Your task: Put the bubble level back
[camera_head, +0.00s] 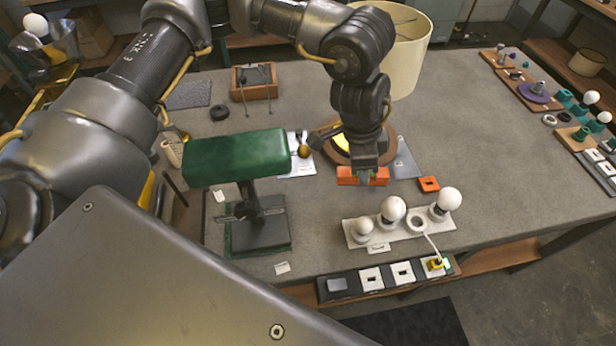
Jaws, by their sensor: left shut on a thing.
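My left gripper (367,176) points down over the middle of the table and is shut on an orange bar, which looks like the bubble level (346,176). The bar sticks out on both sides of the fingers, and its middle is hidden by them. I cannot tell whether it touches the table. A small orange block with a dark slot (428,184) lies just to the right of the gripper. My right gripper is not in view.
A green-shaded lamp (237,157) stands left of the gripper. A white strip with round bulbs (392,210) and a dark switch strip (370,279) lie along the front edge. A round brown-rimmed piece (335,150) sits behind the gripper. The table's right middle (490,160) is clear.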

